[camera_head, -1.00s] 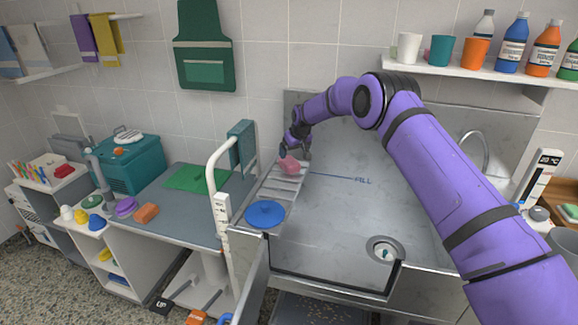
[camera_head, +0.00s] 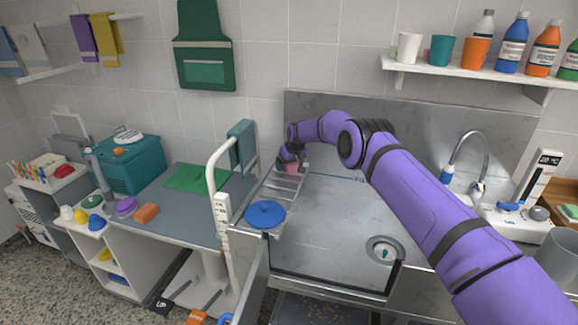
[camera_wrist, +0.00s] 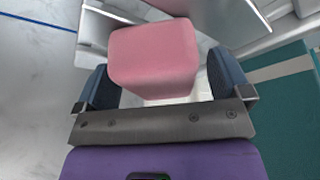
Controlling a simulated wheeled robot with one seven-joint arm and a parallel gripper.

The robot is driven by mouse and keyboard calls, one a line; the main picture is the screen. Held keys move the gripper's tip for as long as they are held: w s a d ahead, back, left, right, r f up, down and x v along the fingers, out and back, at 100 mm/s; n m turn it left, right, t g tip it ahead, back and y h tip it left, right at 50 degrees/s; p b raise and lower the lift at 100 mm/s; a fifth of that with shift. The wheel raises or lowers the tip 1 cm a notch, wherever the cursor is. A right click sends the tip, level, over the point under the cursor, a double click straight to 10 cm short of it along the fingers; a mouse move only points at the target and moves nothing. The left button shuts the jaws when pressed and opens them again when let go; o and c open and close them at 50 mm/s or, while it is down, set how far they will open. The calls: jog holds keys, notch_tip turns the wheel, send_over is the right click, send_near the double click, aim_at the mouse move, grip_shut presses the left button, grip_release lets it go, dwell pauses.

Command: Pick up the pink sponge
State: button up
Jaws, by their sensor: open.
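The pink sponge (camera_wrist: 153,55) sits on the ribbed metal drainboard beside the sink. In the head view the sponge (camera_head: 291,168) shows only in part, below my gripper (camera_head: 290,158), which covers some of it. In the wrist view my gripper (camera_wrist: 160,88) is open, with one dark blue finger on each side of the sponge's near end. Small gaps seem to show between the fingers and the sponge; whether either finger touches it I cannot tell.
A blue round lid (camera_head: 265,213) lies on the near end of the drainboard (camera_head: 284,195). A white upright rail (camera_head: 219,200) with a teal towel (camera_head: 241,148) stands just left. The steel sink basin (camera_head: 325,225) at right is clear apart from its drain.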

jog(key=c, duration=1.1)
jog(key=shift+o, duration=0.2)
jog(key=shift+r, duration=0.45)
jog(key=shift+a+v, duration=0.2)
jog(key=shift+v, duration=1.25)
jog(key=s+d+r, duration=0.1)
jog(key=s+d, duration=0.1)
jog(key=s, duration=1.3)
jog(key=shift+r, duration=0.2)
jog(key=shift+w+d, duration=0.1)
jog(key=shift+d, duration=0.05)
